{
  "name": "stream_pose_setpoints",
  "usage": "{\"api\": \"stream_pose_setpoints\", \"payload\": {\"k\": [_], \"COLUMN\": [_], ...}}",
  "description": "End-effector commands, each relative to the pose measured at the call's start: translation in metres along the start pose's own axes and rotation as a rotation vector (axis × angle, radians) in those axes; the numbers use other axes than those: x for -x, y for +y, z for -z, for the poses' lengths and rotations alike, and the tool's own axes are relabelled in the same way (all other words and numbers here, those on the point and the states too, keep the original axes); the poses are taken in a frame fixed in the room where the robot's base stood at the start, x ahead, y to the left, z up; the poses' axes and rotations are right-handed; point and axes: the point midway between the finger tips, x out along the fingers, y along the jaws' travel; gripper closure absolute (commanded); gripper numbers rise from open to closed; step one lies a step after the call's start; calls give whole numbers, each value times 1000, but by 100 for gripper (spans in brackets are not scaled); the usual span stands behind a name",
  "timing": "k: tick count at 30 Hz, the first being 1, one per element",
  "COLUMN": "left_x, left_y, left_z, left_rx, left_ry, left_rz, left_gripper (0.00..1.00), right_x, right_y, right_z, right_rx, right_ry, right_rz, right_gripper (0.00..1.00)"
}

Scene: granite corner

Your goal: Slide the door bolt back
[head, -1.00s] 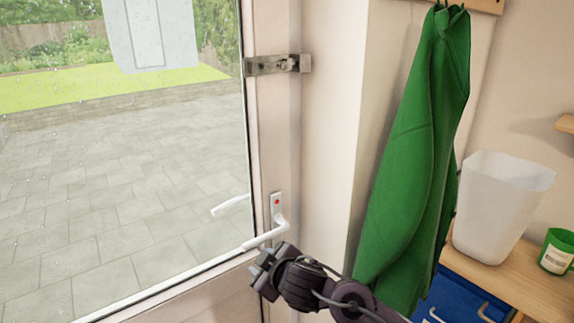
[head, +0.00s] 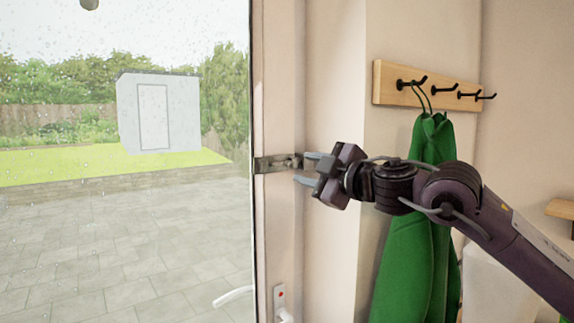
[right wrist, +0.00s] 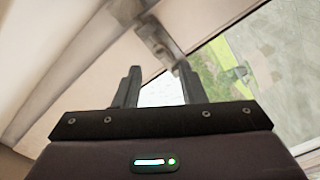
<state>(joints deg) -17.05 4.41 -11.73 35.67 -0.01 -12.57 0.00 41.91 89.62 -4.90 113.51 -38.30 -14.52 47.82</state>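The metal door bolt (head: 276,163) is mounted across the edge of the door and the frame, level with my right gripper. My right gripper (head: 305,169) is open and empty, its two fingers pointing left at the bolt's right end. The fingertips are close to the bolt, and I cannot tell whether they touch it. In the right wrist view the bolt (right wrist: 157,42) lies beyond the two spread fingers (right wrist: 158,80), with nothing between them. The bolt's knob is hard to make out. My left gripper is out of view.
The glazed door (head: 130,220) fills the left side, with a white handle (head: 284,314) below the bolt. A green cloth (head: 405,262) hangs from a wooden hook rail (head: 393,82) behind my right arm. The wall around the gripper is clear.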

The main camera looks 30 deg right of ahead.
Motion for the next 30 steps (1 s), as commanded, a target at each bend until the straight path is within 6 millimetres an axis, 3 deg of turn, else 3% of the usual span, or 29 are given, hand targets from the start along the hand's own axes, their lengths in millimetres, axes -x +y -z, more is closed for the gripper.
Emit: {"api": "stream_pose_setpoints", "payload": {"k": [4, 12, 18, 28, 30], "left_x": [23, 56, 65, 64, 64], "left_y": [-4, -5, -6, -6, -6], "left_z": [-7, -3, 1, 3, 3], "left_rx": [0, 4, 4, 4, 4], "left_ry": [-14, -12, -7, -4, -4], "left_rz": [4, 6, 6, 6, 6], "left_gripper": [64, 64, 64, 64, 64], "right_x": [-15, -54, -72, -75, -75], "right_y": [5, 4, 1, -1, -1], "right_z": [4, 5, 2, 0, 0], "right_rx": [-7, -7, -3, 0, 0], "right_ry": [3, 3, 2, 0, 0], "right_rz": [4, 2, 1, 1, 1], "right_gripper": [63, 63, 63, 63, 72]}}
